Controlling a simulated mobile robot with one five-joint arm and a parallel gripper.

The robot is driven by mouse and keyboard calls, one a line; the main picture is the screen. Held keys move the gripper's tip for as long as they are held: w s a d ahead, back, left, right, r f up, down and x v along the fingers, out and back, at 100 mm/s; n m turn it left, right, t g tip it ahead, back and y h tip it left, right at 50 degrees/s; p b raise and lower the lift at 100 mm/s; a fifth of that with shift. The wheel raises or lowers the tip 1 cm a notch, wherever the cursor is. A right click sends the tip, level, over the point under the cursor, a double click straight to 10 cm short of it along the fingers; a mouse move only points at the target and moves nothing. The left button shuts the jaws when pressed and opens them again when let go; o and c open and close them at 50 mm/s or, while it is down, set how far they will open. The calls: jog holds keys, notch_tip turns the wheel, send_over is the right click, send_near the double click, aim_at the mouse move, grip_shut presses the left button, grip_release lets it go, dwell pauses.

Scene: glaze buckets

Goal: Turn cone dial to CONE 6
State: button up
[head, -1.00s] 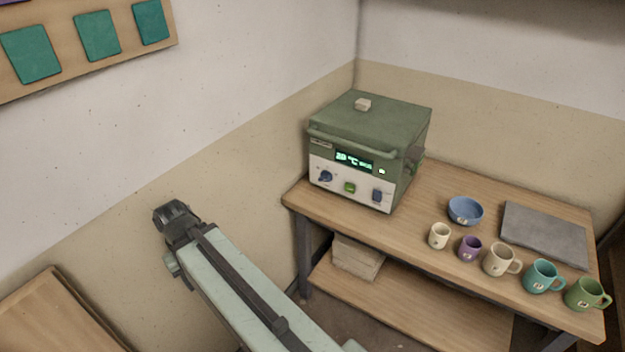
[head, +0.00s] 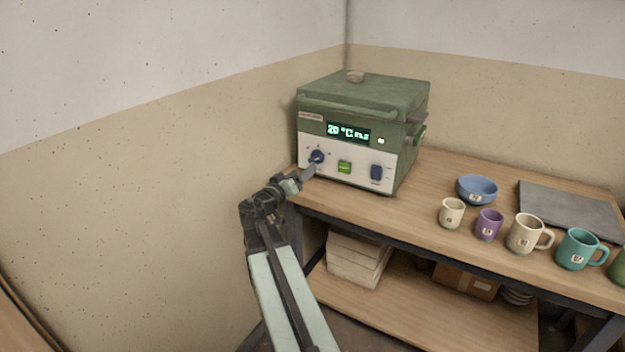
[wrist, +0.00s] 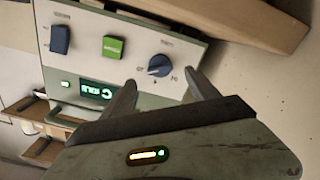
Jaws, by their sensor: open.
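The cone dial is a dark blue round knob (head: 317,156) with a pale pointer mark, at the left of the kiln's white front panel. It also shows in the wrist view (wrist: 159,66), where the picture is turned over; the small labels around it are not readable. The green kiln (head: 362,100) stands on the wooden table, its display lit with "20 °C". My gripper (head: 310,174) is close in front of the panel, just below the dial. In the wrist view my gripper (wrist: 163,95) is open, its two fingers apart with the dial between and beyond them; contact cannot be told.
A green button (head: 344,167) and a blue switch (head: 376,173) sit right of the dial. A blue bowl (head: 477,188), several mugs and a grey slab (head: 570,214) stand on the table (head: 420,205) to the right. A wall is close on the left.

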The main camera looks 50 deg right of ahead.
aim_at(315, 161)
jog(key=shift+w+d+r, duration=0.1)
jog(key=shift+d+r, duration=0.05)
jog(key=shift+d, duration=0.1)
jog(key=x, duration=0.7)
jog(key=shift+d, duration=0.2)
jog(key=c, duration=1.4)
jog(key=shift+o, duration=0.2)
jog(key=n, duration=0.5)
jog(key=shift+a+n, duration=0.1)
jog(key=shift+n, duration=0.2)
jog(key=n, duration=0.5)
jog(key=shift+r+n+p, duration=0.1)
jog(key=shift+n+p, duration=0.2)
jog(key=shift+n, duration=0.4)
